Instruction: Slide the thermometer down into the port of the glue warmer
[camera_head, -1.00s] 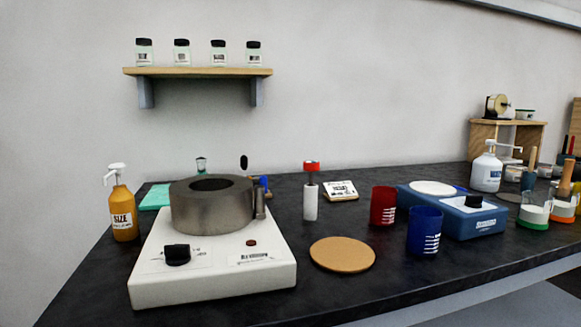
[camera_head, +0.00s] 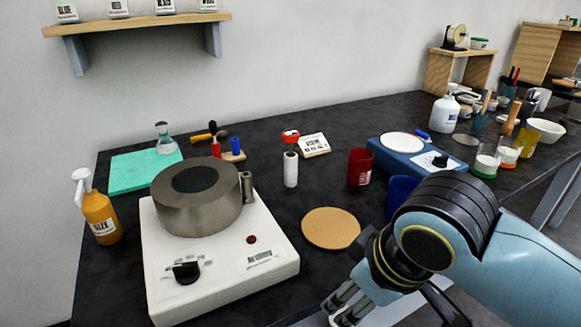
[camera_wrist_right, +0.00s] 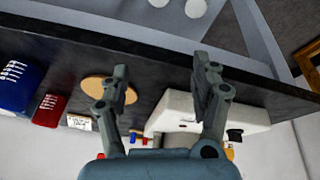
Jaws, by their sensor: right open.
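The thermometer, with a red round head (camera_head: 290,136), stands upright in a white cylindrical holder (camera_head: 291,170) on the dark bench; its stem is mostly hidden. The glue warmer is a white box (camera_head: 222,272) with a black knob and a grey metal pot (camera_head: 196,210). A narrow upright metal tube, seemingly the port (camera_head: 247,187), is on the pot's right side. My right gripper (camera_head: 345,308) is low at the bench's front edge, apart from the thermometer and warmer. In the right wrist view its fingers (camera_wrist_right: 162,78) are spread and empty. My left gripper is not in view.
A cork disc (camera_head: 331,228) lies right of the warmer. A red cup (camera_head: 360,167), a partly hidden blue cup (camera_head: 400,192) and a blue scale (camera_head: 436,160) stand further right. An orange pump bottle (camera_head: 102,221) stands left, near a green mat (camera_head: 140,172).

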